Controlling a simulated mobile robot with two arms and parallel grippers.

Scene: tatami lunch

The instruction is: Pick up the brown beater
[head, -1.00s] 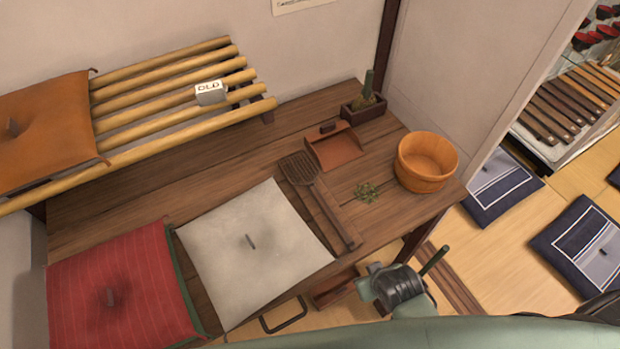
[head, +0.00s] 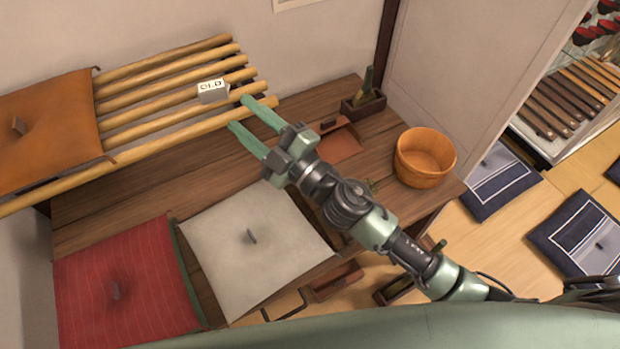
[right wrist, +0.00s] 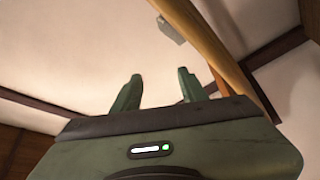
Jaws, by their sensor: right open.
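The brown beater lies on the wooden table (head: 150,195), with its slotted head toward the rack and its handle toward the front edge, as the earlier head view showed. In the head view now my right arm covers nearly all of it. My right gripper (head: 239,112) is open and empty, its fingertips in front of the right end of the bamboo rack. In the right wrist view the two green fingers (right wrist: 159,73) stand apart with nothing between them. My left gripper is not in view.
On the table are a white cushion (head: 255,235), a red cushion (head: 125,285), a brown dustpan (head: 340,143), a potted plant (head: 364,101) and a wooden bucket (head: 426,158). The bamboo rack (head: 190,85) holds an orange cushion (head: 50,130) and a small labelled block (head: 213,91).

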